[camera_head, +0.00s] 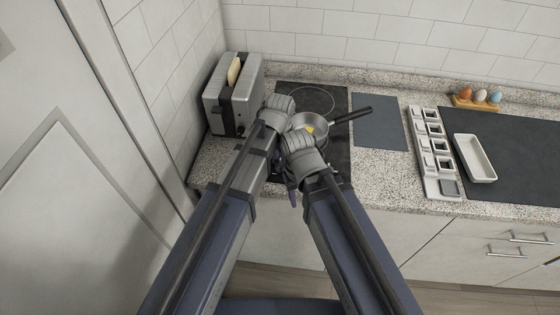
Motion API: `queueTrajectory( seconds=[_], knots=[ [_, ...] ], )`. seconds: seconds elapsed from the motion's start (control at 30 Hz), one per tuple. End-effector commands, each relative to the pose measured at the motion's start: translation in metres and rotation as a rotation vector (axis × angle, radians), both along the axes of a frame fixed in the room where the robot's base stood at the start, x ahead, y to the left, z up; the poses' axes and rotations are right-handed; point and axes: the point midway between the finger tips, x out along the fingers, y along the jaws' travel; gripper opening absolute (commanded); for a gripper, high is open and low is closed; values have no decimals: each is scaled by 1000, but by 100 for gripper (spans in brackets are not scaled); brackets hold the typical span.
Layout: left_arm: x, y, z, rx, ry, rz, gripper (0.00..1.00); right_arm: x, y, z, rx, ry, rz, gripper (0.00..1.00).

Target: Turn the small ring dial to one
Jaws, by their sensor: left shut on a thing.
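The black hob (335,98) is set in the speckled counter, with a thin ring outline on its rear part. The small ring dial cannot be made out; my arms cover the front of the hob and the counter edge there. My left gripper (283,168) is low between my two arms, near the hob's front edge. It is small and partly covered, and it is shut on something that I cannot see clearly. My right arm folds over the front of the hob, and its gripper is hidden behind it.
A toaster (234,95) with bread stands left. Right are a dark board (378,122), a rack with square frames (433,155), a white dish (474,158) and an egg holder (474,103).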

Motion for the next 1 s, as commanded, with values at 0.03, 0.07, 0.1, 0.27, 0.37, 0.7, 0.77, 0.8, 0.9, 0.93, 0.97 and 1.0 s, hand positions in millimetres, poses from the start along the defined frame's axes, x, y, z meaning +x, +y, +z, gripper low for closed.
queueTrajectory(
  seconds=[0.03, 0.07, 0.1, 0.27, 0.37, 0.7, 0.77, 0.8, 0.9, 0.93, 0.97, 1.0],
  knots=[
    [0, 0, 0, 0, 0, 0, 20, 0, 0, 0, 0, 0, 0, 50],
    [0, 0, 0, 0, 0, 0, 16, 0, 0, 0, 0, 0, 0, 50],
    [0, 0, 0, 0, 0, 0, 12, 0, 0, 0, 0, 0, 0, 50],
    [0, 0, 0, 0, 0, 0, 0, 0, 0, 0, 0, 0, 0, 50],
    [0, 0, 0, 0, 0, 0, 0, 0, 0, 0, 0, 0, 0, 50],
    [0, 0, 0, 0, 0, -90, 0, 0, 0, 0, 0, 0, 0, 50],
    [0, 0, 0, 0, 0, -130, 0, 0, 0, 0, 0, 0, 0, 50],
    [0, 0, 0, 0, 0, -160, 0, 0, 0, 0, 0, 0, 0, 50],
    [0, 0, 0, 0, 0, -248, 0, 0, 0, 0, 0, 0, 0, 50],
    [0, 0, 0, 0, 0, -276, 0, 0, 0, 0, 0, 0, 0, 50],
    [0, 0, 0, 0, 0, -305, 0, 0, 0, 0, 0, 0, 0, 50],
    [0, 0, 0, 0, 0, -343, 0, 0, 0, 0, 0, 0, 0, 50]
  ],
)
